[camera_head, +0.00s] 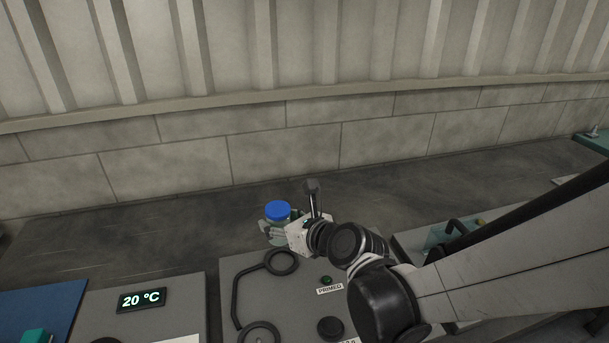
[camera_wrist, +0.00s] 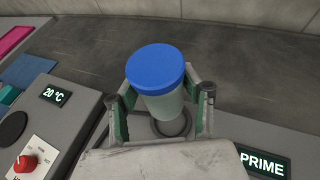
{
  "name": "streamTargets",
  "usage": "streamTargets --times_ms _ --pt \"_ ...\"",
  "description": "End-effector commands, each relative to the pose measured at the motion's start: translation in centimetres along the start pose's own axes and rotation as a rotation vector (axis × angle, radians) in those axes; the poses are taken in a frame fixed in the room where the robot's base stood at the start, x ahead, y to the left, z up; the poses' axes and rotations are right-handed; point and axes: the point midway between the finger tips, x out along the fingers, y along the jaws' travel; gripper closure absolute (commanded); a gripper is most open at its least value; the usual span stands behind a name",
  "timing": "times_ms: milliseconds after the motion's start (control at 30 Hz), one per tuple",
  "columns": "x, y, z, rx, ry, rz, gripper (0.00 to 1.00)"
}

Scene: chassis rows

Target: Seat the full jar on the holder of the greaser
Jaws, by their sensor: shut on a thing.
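A jar (camera_head: 278,211) with a blue lid and a pale translucent body is held in my gripper (camera_head: 276,230). It also shows in the wrist view (camera_wrist: 160,88), between the two fingers of my gripper (camera_wrist: 161,112). The jar looks roughly upright and raised. The greaser (camera_head: 230,268) appears to be the grey unit below, with a "PRIMED" label. A dark ring (camera_head: 281,262) at its back, perhaps the holder, lies just in front of the jar in the head view. In the wrist view the ring (camera_wrist: 171,126) shows partly behind the jar's base. The jar's contents are not clear.
A second dark ring (camera_head: 260,334) is at the unit's front, with a bent bar (camera_head: 237,293) beside it. A grey unit with a "20 °C" display (camera_head: 141,299) stands to the left. A teal-edged tray (camera_head: 440,240) is at right. The dark bench behind is clear.

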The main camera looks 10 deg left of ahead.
Motion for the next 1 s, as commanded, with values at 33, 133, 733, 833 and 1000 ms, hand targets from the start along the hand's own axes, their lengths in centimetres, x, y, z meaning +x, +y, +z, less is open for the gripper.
streamTargets --times_ms 33,133,733,833,1000 --pt "0.2 0.0 -0.5 0.000 0.000 0.000 0.92" --pt "0.6 -0.1 -1.4 0.000 0.000 -0.001 0.92" --pt "2.5 -0.1 -6.0 0.000 0.000 -0.001 0.92" --pt "2.4 -0.1 -5.9 0.000 0.000 -0.001 0.92" --pt "2.4 -0.1 -5.9 0.000 0.000 -0.001 0.92"
